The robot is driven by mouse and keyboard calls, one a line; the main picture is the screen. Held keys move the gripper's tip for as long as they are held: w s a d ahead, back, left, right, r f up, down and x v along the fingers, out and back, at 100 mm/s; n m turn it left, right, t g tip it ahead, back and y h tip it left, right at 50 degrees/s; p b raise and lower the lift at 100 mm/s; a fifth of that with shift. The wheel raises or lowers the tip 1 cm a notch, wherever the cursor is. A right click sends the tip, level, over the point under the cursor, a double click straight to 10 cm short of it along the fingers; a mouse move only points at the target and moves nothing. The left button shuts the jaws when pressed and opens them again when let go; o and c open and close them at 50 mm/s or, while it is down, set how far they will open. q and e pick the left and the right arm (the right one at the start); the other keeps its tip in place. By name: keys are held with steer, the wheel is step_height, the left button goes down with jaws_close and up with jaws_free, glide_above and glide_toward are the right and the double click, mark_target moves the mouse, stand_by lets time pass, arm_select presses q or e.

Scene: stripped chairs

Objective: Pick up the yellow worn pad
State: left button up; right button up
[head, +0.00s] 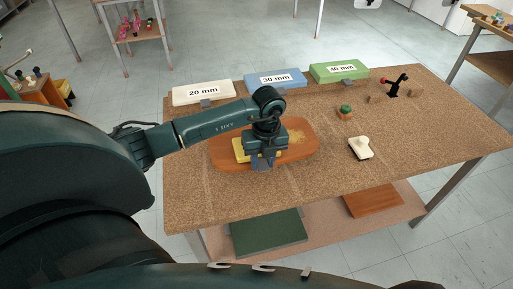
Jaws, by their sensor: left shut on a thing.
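The yellow worn pad (241,151) is on or just above an orange-brown oval board (230,162) on the cork-topped table. My left gripper (262,163) is over the board, pointing down, and is shut on the pad. The gripper body hides much of the pad, and I cannot tell whether the pad touches the board. My right gripper is not in view.
White "20 mm" (203,93), blue "30 mm" (275,79) and green "40 mm" (338,71) blocks line the table's back edge. A green-topped block (345,112), a cream object (361,148) and a black-and-red clamp-like tool (395,86) stand right. The table's front right is clear.

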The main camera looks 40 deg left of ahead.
arm_select(q)
steer(key=shift+c, duration=0.7)
steer(key=shift+r, duration=0.15)
